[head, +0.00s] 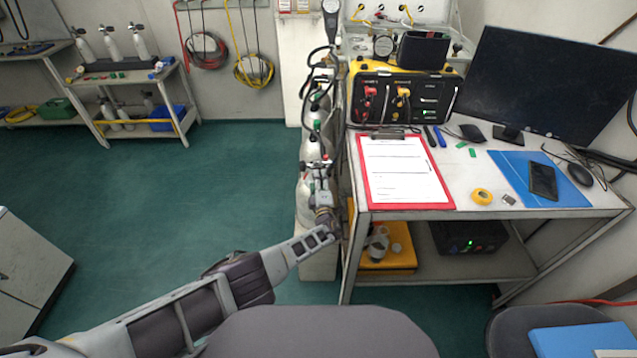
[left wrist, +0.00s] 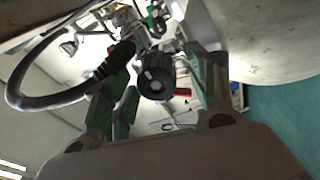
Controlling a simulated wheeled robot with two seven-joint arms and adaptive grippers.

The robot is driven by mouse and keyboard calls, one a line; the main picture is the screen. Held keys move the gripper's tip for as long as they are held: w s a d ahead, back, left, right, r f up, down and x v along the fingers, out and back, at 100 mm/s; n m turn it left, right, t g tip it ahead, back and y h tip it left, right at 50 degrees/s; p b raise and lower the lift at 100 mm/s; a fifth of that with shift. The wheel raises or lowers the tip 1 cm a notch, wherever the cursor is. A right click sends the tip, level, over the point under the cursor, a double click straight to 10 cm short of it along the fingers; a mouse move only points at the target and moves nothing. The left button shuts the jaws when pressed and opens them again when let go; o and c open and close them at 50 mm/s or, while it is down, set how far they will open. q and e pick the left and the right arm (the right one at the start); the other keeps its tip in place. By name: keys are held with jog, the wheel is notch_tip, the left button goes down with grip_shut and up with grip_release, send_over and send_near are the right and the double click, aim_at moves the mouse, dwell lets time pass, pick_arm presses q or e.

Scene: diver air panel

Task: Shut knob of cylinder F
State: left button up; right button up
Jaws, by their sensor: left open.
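A row of grey-white gas cylinders (head: 305,196) stands on the floor against the left side of the desk. My left arm reaches to the nearest one, and my left gripper (head: 320,186) is at its valve. In the left wrist view, a round black knob (left wrist: 156,82) lies between the two spread fingers of the left gripper (left wrist: 160,95). I cannot tell whether the fingers touch it. A black hose (left wrist: 40,103) curves in from the left beside the knob. No letter is readable on the cylinders, so I cannot tell which is F. My right gripper is not in view.
The desk (head: 500,207) stands close to the right of the cylinders, with a red clipboard (head: 404,172), an air panel case (head: 400,98) and a monitor (head: 555,85). A shelf with small cylinders (head: 120,72) is at the far left. The green floor (head: 180,190) between is clear.

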pick_arm(q)
jog(key=shift+d, duration=0.1)
jog(key=shift+s+d, duration=0.1)
jog(key=shift+s, duration=0.25)
jog(key=shift+s, duration=0.1)
jog(key=shift+s+f, duration=0.1)
jog(key=shift+s, duration=0.15)
jog(key=shift+s, duration=0.1)
jog(key=shift+s+d, duration=0.2)
jog(key=shift+s, duration=1.25)
jog(key=shift+s+d, duration=0.15)
jog(key=shift+s, duration=1.3)
